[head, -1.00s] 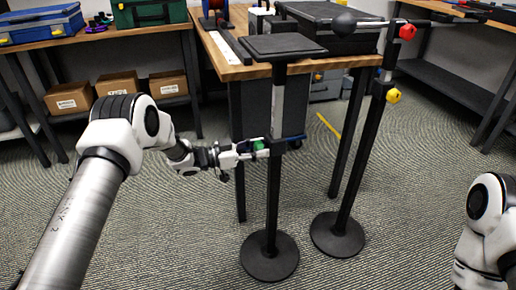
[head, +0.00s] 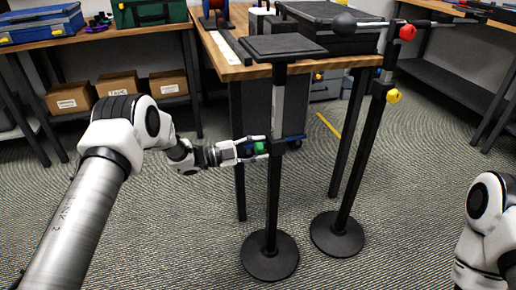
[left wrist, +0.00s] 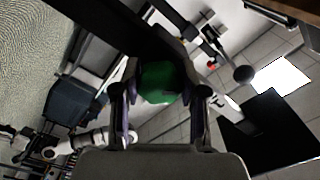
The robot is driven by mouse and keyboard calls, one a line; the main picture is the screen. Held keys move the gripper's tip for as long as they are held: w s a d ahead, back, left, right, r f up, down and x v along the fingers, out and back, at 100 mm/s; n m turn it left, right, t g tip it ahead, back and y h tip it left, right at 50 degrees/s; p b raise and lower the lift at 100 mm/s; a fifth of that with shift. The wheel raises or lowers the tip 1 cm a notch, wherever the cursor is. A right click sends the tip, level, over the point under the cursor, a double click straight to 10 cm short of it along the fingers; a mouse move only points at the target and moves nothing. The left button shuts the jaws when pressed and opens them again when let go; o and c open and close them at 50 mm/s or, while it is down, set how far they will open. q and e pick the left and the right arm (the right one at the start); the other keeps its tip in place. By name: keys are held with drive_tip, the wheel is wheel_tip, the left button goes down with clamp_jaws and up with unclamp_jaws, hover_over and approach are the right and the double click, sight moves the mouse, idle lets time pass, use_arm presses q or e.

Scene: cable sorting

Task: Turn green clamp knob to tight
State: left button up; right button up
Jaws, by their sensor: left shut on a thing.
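The green clamp knob (head: 260,148) sits on the side of a black stand's post (head: 273,190) in the head view. The stand has a flat black top plate (head: 283,47) and a round base. My left gripper (head: 257,149) comes in from the left and is shut on the knob, a finger on either side. In the left wrist view the green knob (left wrist: 162,82) fills the space between the fingers of my left gripper (left wrist: 160,95). My right gripper is out of view; only part of my right arm shows at the lower right.
A second stand (head: 350,190) to the right carries a yellow knob (head: 393,96), a red knob (head: 407,32) and a rod with a black ball (head: 345,22). A wooden table (head: 228,72) is behind. Cardboard boxes (head: 118,83) are on a shelf at left. The foreground floor is clear.

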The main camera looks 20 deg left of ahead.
use_arm(q)
drive_tip(key=m, duration=0.4)
drive_tip(key=shift+m, duration=0.3)
drive_tip(key=m+b, duration=0.1)
drive_tip(key=m, duration=0.3)
drive_tip(key=shift+m, duration=0.4)
drive_tip(key=o, duration=1.2)
drive_tip(key=shift+d, duration=0.1)
drive_tip(key=shift+c, duration=0.2)
drive_tip(key=v, duration=1.2)
